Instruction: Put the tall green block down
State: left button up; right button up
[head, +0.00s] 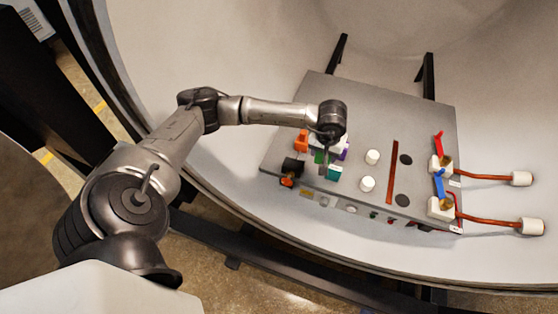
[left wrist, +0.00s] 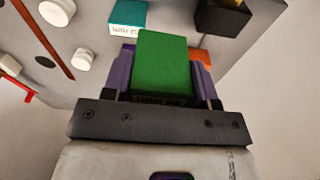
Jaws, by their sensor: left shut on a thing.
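The tall green block (left wrist: 163,65) is between the two fingers of my left gripper (left wrist: 163,78) in the left wrist view. The gripper is shut on it. In the head view my left gripper (head: 325,150) is over the left part of the grey panel (head: 318,95), and a bit of the green block (head: 319,157) shows below the wrist. Whether the block's lower end touches the panel cannot be told. My right gripper is not in view.
Around the gripper are a teal block (head: 334,173), an orange block (head: 301,140) and a black block (head: 292,166). White knobs (head: 367,183), a red slot (head: 392,170), and red (head: 438,144) and blue (head: 439,185) levers are to the right. The panel's far middle is bare.

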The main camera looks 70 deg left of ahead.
pick_arm(q)
jog(key=shift+s+d, duration=0.1)
jog(key=shift+d, duration=0.1)
jog(key=shift+n, duration=0.3)
jog(key=a+f, duration=0.2)
jog(key=a, duration=0.1)
jog(key=s+a+f, duration=0.1)
jog(key=a+f, duration=0.1)
jog(key=a, duration=0.2)
jog(key=s+a+f, duration=0.1)
jog(key=a+f, duration=0.1)
jog(key=a, duration=0.1)
jog(key=shift+s+a+f+p, duration=0.1)
jog(key=shift+s+a+p, duration=0.15)
jog(key=shift+p, duration=0.1)
jog(key=shift+s+a+f, duration=0.15)
jog(key=shift+a+f, duration=0.1)
jog(key=shift+a, duration=0.05)
jog(key=shift+f, duration=0.4)
notch_tip(320, 180, down, 3)
jog(key=shift+f, duration=0.15)
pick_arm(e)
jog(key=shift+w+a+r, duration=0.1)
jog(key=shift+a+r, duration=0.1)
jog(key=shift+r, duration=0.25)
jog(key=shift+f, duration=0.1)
